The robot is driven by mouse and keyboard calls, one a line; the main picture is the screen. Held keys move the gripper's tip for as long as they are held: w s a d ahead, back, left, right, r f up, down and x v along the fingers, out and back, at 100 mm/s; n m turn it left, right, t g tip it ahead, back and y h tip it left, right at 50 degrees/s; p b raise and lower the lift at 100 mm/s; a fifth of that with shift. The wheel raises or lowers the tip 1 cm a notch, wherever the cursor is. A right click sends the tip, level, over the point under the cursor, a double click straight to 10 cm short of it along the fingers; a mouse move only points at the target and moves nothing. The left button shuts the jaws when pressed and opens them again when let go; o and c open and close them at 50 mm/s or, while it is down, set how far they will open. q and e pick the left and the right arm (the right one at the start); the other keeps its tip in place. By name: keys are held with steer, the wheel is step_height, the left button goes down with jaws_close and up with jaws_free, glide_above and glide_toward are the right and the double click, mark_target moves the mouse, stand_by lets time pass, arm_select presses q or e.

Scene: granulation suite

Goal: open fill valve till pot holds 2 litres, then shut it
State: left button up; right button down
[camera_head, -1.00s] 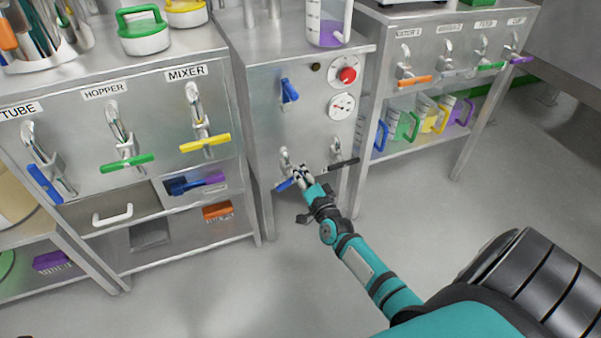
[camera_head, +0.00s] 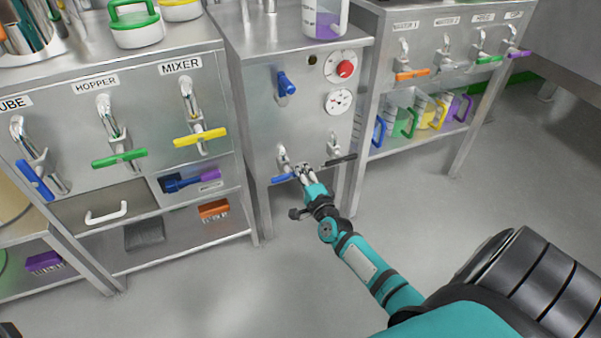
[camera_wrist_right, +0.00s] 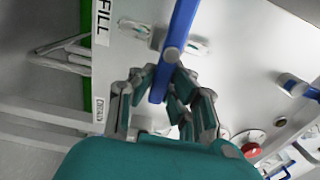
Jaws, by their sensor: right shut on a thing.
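The fill valve's blue handle (camera_head: 282,178) is at the lower left of the middle steel cabinet's front. My right gripper (camera_head: 303,171) is shut on this handle at its right end. In the right wrist view the blue handle (camera_wrist_right: 178,40) runs between the fingers (camera_wrist_right: 165,92), beside a FILL label (camera_wrist_right: 103,22). A clear vessel (camera_head: 325,18) with purple contents stands on top of the cabinet, cut off by the upper edge. I cannot read its level or tell whether it is the pot. My left gripper is not seen.
A black-handled valve (camera_head: 341,159) sits close right of my right gripper. Above are a blue lever (camera_head: 287,84), a red button (camera_head: 345,68) and a gauge (camera_head: 339,101). Other coloured valves line the left and right cabinets. The floor in front is clear.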

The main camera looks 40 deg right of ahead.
steer(key=shift+f, duration=0.1)
steer(key=c, duration=1.3)
jaws_free()
steer(key=v, duration=1.2)
